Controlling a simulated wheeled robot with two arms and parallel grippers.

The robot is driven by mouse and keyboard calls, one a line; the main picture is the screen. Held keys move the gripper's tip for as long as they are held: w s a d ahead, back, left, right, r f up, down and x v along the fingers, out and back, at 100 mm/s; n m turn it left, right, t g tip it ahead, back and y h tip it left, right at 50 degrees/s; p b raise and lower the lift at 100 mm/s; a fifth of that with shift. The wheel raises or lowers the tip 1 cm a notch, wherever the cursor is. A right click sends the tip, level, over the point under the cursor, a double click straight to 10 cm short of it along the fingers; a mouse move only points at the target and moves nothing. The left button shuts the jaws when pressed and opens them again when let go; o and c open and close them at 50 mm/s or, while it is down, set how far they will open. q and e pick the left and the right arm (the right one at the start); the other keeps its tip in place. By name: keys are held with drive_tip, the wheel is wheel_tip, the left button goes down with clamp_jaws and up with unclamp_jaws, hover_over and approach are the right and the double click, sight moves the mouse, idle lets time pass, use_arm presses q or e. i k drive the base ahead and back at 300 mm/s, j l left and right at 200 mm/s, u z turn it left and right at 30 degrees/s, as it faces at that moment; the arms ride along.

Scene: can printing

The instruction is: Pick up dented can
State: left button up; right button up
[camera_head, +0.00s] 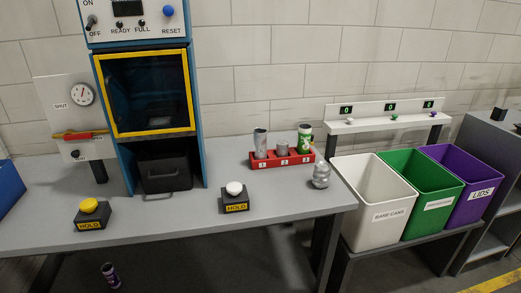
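A silver can (321,176) that looks dented stands on the grey table, just right of the red rack and near the table's right end. Its fine shape is too small to make out. The red rack (273,163) has slots marked 1, 2 and 3. A tall silver can (260,141) is in slot 1, a short grey piece (282,146) in slot 2 and a green can (304,138) in slot 3.
White (385,222), green (428,209) and purple (475,196) bins stand right of the table (160,218). Yellow (88,205) and white (234,188) buttons sit near its front. A blue machine (198,120) stands behind. A purple can (110,276) is on the floor.

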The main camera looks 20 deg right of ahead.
sight(259, 135)
drive_tip(key=i+l+u, duration=0.2)
drive_tip(key=l, duration=0.3)
drive_tip(key=l+u, duration=0.2)
drive_tip(key=l, duration=0.3)
drive_tip(key=i+l+u, duration=0.25)
drive_tip(key=l, duration=0.3)
drive_tip(key=k+j, duration=0.05)
drive_tip(key=k, duration=0.05)
